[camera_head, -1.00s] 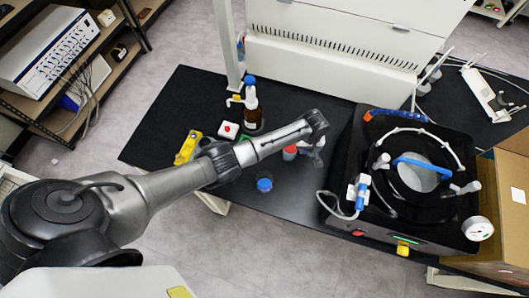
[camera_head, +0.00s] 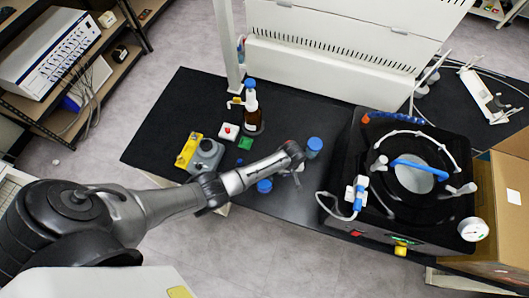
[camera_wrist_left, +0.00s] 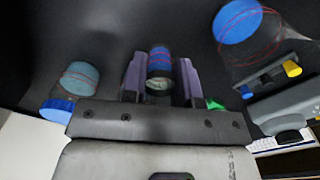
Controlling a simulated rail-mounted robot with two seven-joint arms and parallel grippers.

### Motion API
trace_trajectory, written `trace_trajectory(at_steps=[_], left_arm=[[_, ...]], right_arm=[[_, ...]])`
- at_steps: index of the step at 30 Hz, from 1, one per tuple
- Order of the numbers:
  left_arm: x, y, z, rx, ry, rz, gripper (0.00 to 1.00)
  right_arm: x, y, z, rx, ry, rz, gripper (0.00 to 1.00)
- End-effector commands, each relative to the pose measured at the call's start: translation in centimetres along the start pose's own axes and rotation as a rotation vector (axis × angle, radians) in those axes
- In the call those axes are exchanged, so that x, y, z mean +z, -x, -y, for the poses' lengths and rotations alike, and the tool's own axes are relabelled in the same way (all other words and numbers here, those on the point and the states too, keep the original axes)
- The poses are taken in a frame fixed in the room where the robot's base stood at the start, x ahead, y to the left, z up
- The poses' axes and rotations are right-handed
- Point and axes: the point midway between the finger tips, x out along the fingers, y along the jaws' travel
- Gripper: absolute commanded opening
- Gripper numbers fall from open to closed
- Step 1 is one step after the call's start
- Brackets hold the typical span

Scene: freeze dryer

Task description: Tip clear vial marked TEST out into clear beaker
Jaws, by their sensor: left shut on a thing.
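In the head view my left gripper (camera_head: 298,175) is low over the front part of the black bench, fingers barely visible. In the left wrist view its two purple-grey fingers (camera_wrist_left: 160,82) are shut on a small clear vial (camera_wrist_left: 158,62) with blue and red bands; its marking is unreadable. A clear container with a blue top (camera_wrist_left: 237,22) is at the upper right of that view. Another clear vessel with a blue-green face (camera_wrist_left: 80,78) is at the left. I cannot tell which is the beaker. My right gripper is not in view.
A blue-capped item (camera_head: 314,145) is beside the gripper; another blue cap (camera_head: 264,186) is near the front edge. A brown bottle (camera_head: 253,120), a grey device (camera_head: 206,153) and a yellow holder (camera_head: 187,150) stand behind and left. The black freeze dryer (camera_head: 372,225) stands right.

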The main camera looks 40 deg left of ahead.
Motion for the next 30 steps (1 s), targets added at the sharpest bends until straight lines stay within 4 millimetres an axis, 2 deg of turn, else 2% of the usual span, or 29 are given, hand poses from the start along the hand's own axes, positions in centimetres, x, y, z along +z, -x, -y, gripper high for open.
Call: trace_trajectory(at_steps=[12,22,30], left_arm=[[0.4,0.2,1.5,0.161,-0.002,-0.042,0.0],[0.7,0.3,2.8,0.321,-0.003,-0.084,0.0],[1.0,1.9,3.9,0.452,-0.003,-0.118,0.0]], right_arm=[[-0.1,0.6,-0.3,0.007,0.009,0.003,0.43],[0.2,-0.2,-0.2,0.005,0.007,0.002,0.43],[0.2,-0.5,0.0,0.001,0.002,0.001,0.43]])
